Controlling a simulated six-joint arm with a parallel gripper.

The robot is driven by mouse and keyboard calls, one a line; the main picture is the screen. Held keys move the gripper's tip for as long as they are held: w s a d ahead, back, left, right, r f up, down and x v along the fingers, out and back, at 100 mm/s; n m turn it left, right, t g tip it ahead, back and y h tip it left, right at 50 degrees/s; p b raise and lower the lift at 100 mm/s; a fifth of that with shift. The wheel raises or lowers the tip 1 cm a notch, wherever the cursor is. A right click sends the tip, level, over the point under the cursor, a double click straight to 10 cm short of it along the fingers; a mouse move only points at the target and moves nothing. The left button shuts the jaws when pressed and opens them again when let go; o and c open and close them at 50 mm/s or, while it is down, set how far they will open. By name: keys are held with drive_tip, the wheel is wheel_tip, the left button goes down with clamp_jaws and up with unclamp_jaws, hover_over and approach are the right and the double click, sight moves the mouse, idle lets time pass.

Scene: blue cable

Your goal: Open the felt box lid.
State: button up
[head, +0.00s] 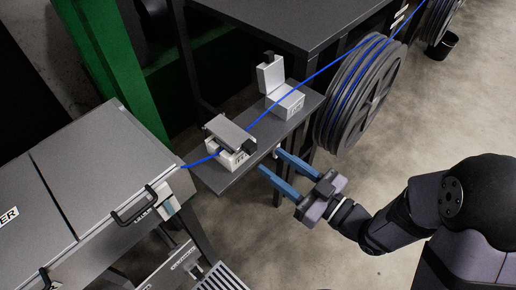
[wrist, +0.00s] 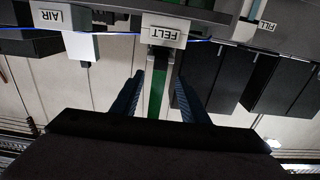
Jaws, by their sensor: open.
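The felt box (head: 232,160) is a small white box on a dark shelf in the head view, with a grey lid (head: 229,131) over its top and a dark gap under it. In the wrist view its FELT label (wrist: 163,35) shows upside down near the top centre. The blue cable (head: 203,161) runs into the box from the left and out toward the upper right. My gripper (head: 269,162) is open and empty at the shelf's front edge, to the right of the box and apart from it. Its two blue fingers (wrist: 158,78) show in the wrist view below the label.
A second white box (head: 286,103) with its lid up stands farther along the shelf (head: 222,184). A large cable reel (head: 360,95) stands to the right. A grey bench (head: 95,175) with black handles is at left. Open floor lies around my arm.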

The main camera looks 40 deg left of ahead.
sight(254, 148)
drive_tip(key=shift+a+p, duration=1.15)
drive_tip(key=shift+a, duration=2)
clamp_jaws()
